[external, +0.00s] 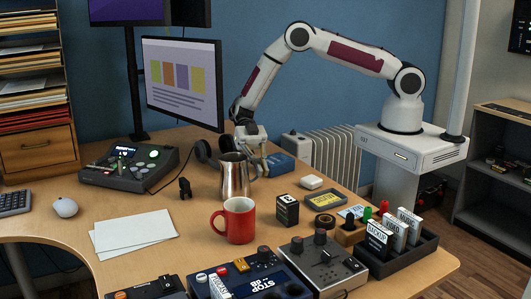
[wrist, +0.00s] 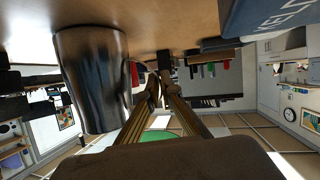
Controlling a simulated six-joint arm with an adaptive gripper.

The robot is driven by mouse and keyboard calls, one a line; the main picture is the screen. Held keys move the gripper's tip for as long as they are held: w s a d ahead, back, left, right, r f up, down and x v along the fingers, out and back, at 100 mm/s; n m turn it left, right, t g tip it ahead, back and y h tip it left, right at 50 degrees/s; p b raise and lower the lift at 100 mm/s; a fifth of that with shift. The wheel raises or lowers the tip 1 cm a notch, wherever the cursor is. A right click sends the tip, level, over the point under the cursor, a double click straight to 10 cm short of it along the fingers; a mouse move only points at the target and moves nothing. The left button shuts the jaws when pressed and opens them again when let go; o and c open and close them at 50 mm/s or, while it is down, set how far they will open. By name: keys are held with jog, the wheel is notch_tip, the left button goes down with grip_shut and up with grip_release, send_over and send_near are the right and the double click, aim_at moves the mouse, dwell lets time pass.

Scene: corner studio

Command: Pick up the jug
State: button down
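The jug (external: 234,178) is a shiny metal pitcher standing upright on the desk, behind the red mug. In the wrist view the jug (wrist: 90,78) is large at the left, close beside my fingers. My gripper (external: 260,163) is low over the desk at the jug's right side. In the wrist view my gripper (wrist: 158,82) has its fingers running together towards close-set tips. Whether the jug's handle is between the tips is not clear.
The red mug (external: 239,220) stands just in front of the jug. A blue box (external: 281,164) lies right of my gripper, and a small black box (external: 287,210) stands in front of it. Headphones (external: 207,152) and a monitor (external: 182,82) are behind to the left. Consoles fill the front edge.

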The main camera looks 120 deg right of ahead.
jog(key=shift+r, duration=0.3)
jog(key=shift+r, duration=4.7)
